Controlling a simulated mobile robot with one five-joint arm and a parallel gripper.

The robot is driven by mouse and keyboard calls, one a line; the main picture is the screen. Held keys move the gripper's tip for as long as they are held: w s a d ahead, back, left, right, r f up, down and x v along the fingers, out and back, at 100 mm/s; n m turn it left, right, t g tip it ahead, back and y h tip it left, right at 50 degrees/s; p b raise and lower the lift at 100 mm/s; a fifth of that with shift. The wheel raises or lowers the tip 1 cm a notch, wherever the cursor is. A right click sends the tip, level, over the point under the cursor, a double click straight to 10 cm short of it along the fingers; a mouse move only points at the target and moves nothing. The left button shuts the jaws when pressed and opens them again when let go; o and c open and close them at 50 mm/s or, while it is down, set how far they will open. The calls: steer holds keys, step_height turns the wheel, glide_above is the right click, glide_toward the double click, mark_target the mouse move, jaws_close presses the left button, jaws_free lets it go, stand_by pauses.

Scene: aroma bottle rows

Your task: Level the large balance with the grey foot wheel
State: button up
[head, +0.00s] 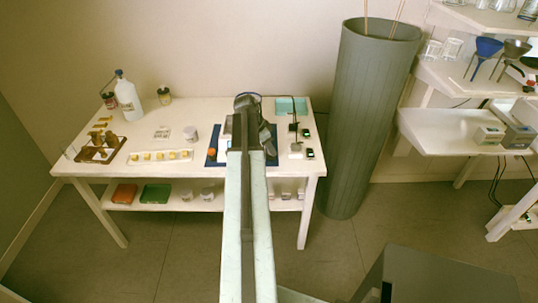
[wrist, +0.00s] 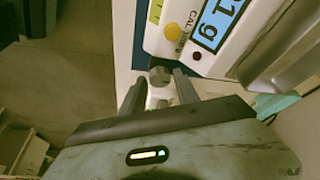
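In the wrist view the large balance (wrist: 206,68) fills the upper right, a pale body with a lit blue display (wrist: 216,22) and an orange round spot by the letters CAL. A small grey foot wheel (wrist: 160,75) shows below its near corner, with a pale part under it. My gripper (wrist: 159,79) is open, its two dark fingers on either side of the wheel, with a gap visible at the left; contact on the right is unclear. In the head view my arm reaches over the blue mat (head: 212,158) and hides most of the balance.
The white table (head: 80,168) also holds a brown rack (head: 100,150), a tray (head: 180,155) of yellow pieces, a white bottle (head: 128,98) and small dark devices (head: 308,153). A tall grey bin (head: 365,120) stands right of it. Floor before the table is clear.

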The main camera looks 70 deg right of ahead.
jaws_close()
steer(key=shift+n, duration=0.3)
steer(key=n, duration=0.1)
steer(key=n+t, duration=0.1)
steer(key=shift+s+a+n+h, duration=0.15)
steer(key=shift+n+h, duration=0.25)
steer(key=n+t, duration=0.1)
steer(key=n, duration=0.1)
steer(key=n+t, duration=0.1)
steer(key=n, duration=0.2)
steer(key=shift+s, duration=0.2)
steer(key=n+t, duration=0.1)
steer(key=n, duration=0.2)
steer(key=n+t, duration=0.1)
steer(key=n, duration=0.1)
steer(key=shift+s+n, duration=0.2)
steer(key=shift+n, duration=0.2)
steer(key=shift+s+d+n+t+y, duration=0.15)
steer(key=shift+n+t+y, duration=0.35)
steer(key=shift+n, duration=1.2)
